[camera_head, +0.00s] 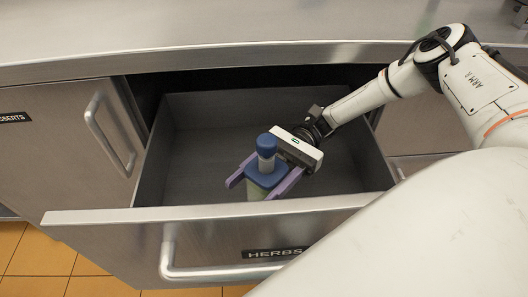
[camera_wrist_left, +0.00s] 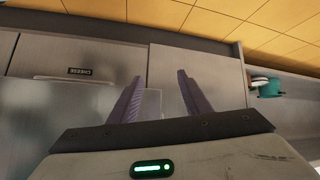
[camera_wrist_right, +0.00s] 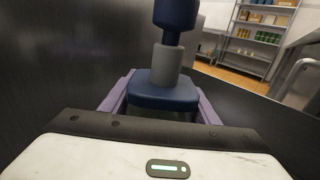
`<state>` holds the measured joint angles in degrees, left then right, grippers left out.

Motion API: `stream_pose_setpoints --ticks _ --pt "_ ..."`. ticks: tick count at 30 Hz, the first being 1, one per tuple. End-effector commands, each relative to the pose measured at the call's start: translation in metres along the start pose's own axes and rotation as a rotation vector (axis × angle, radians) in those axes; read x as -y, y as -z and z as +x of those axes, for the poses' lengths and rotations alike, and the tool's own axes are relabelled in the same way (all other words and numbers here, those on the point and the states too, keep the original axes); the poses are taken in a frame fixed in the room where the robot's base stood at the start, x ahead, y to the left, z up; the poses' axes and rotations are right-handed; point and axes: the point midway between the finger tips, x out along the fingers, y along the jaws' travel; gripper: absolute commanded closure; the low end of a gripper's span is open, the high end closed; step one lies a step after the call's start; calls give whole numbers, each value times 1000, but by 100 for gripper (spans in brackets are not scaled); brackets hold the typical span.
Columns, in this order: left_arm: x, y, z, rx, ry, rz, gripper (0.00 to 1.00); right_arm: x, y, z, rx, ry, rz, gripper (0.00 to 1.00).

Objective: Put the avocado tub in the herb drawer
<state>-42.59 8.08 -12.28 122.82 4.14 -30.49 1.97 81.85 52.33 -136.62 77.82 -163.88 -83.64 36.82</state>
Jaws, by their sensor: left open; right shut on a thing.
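The avocado tub (camera_head: 257,192) has a pale green body and a blue lid with a grey and blue knob. My right gripper (camera_head: 264,186) is shut on it, with purple fingers on both sides, and holds it upright inside the open herb drawer (camera_head: 205,150), near the front panel. The tub's lid (camera_wrist_right: 165,97) and knob show between the fingers in the right wrist view. The tub's base is hidden behind the drawer front, so I cannot tell if it touches the floor. My left gripper (camera_wrist_left: 160,95) is open and empty, facing grey cabinet fronts.
The drawer front carries a HERBS label (camera_head: 276,253) and a bar handle (camera_head: 215,272). The rest of the drawer looks empty. A steel counter (camera_head: 200,35) overhangs its back. A DESSERTS cabinet (camera_head: 50,150) stands left. A CHEESE label (camera_wrist_left: 90,72) shows in the left wrist view.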

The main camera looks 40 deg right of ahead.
Motion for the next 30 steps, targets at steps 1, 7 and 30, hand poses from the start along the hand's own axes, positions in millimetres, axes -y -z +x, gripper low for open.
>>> stream_pose_setpoints --ticks 1,7,30 --pt "0 -4 4 -5 -3 -4 56 -1 13 0 2 -4 2 100" --pt "-1 -9 9 -22 -9 -24 56 -1 48 0 4 -3 -1 100" --pt "-10 -12 28 46 -51 -3 56 0 94 0 5 -1 -3 100"
